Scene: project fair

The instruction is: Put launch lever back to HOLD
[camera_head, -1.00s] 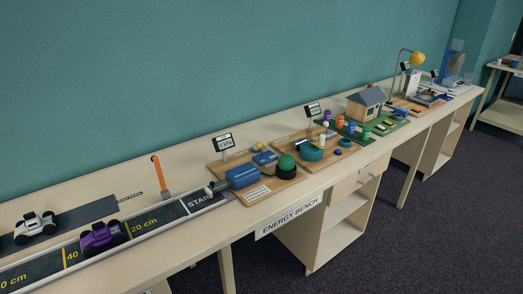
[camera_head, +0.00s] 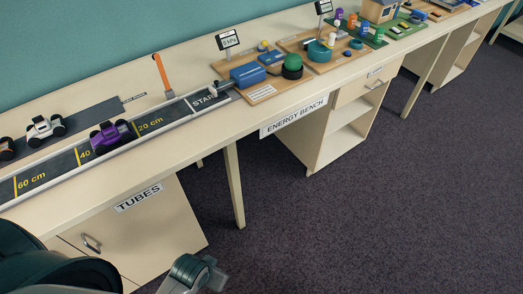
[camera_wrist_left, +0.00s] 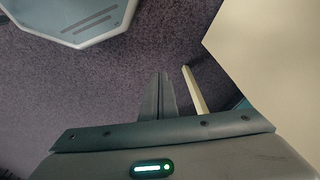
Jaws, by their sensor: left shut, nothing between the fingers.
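An orange upright lever (camera_head: 161,74) stands on the bench behind the START end of the track; it leans slightly left and looks like the launch lever. No HOLD marking is readable. A small grey knob (camera_head: 215,87) sits at the track's START end, beside the blue block of the pump board. My left arm comes in at the bottom left of the head view, low in front of the bench and well away from the lever. In the left wrist view my left gripper (camera_wrist_left: 164,92) is shut and empty above the carpet. My right gripper is not in view.
The track (camera_head: 60,171) carries a purple car (camera_head: 112,136); a white car (camera_head: 45,130) stands behind it. A board with a blue block (camera_head: 247,75) lies right of START. A bench leg (camera_head: 234,185) and TUBES cabinet (camera_head: 160,225) stand below. Carpet in front is clear.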

